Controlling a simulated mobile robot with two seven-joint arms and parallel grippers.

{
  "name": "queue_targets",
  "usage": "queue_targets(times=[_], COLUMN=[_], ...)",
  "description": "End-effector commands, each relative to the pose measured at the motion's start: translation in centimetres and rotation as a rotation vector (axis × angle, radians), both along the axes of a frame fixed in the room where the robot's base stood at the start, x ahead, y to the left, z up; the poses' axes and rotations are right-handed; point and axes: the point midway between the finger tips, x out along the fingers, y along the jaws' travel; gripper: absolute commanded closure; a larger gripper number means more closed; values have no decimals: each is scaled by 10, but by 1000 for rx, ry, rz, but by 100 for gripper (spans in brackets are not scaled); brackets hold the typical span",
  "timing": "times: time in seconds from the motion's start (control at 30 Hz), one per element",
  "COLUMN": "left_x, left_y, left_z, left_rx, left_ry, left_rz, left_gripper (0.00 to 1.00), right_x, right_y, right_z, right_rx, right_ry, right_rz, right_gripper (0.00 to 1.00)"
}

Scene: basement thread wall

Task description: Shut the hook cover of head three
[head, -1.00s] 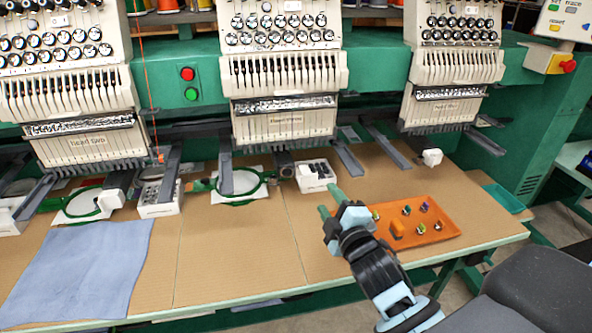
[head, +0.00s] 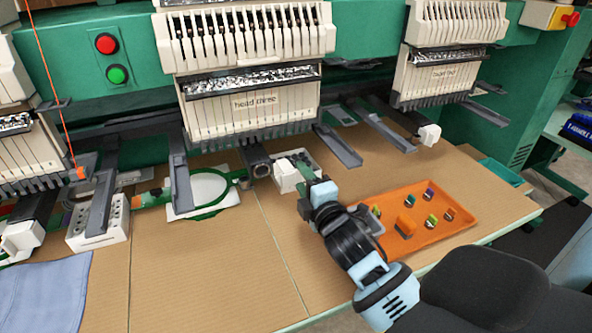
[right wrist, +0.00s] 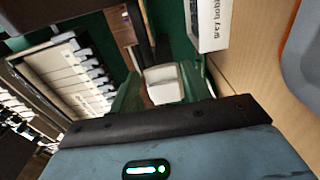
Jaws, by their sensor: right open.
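Head three (head: 250,105), with its name label, stands at the middle top of the head view. Its lower arm ends in a dark, round, open-looking hook area (head: 258,163), with no white face like that on the arm to the right. My right gripper (head: 298,172) is open just right of this end, by a white bobbin box. In the right wrist view a white block (right wrist: 165,84) lies between the green fingers of my right gripper (right wrist: 162,95). I cannot tell whether the block is the hook cover or touches a finger. My left gripper is out of view.
The white bobbin box (head: 310,160) also shows in the right wrist view (right wrist: 210,25). An orange tray (head: 455,222) with several small items lies right. A green hoop (head: 215,205) lies left of the hook. Dark bracket arms (head: 338,147) jut forward. The front middle tabletop is clear.

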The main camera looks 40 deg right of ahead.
Motion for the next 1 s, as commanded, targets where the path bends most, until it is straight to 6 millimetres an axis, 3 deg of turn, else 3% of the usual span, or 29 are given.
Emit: queue_targets(times=[0.3, 0.67, 1.0], left_x=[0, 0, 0], left_y=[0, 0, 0], left_z=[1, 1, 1], left_rx=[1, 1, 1], left_ry=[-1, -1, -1], left_rz=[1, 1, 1], left_gripper=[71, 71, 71], right_x=[37, 42, 42], right_y=[-8, -8, -9], right_z=[0, -1, -1], right_rx=[1, 1, 1], right_ry=[0, 1, 1], right_rz=[0, 0, 0], right_gripper=[53, 53, 95])
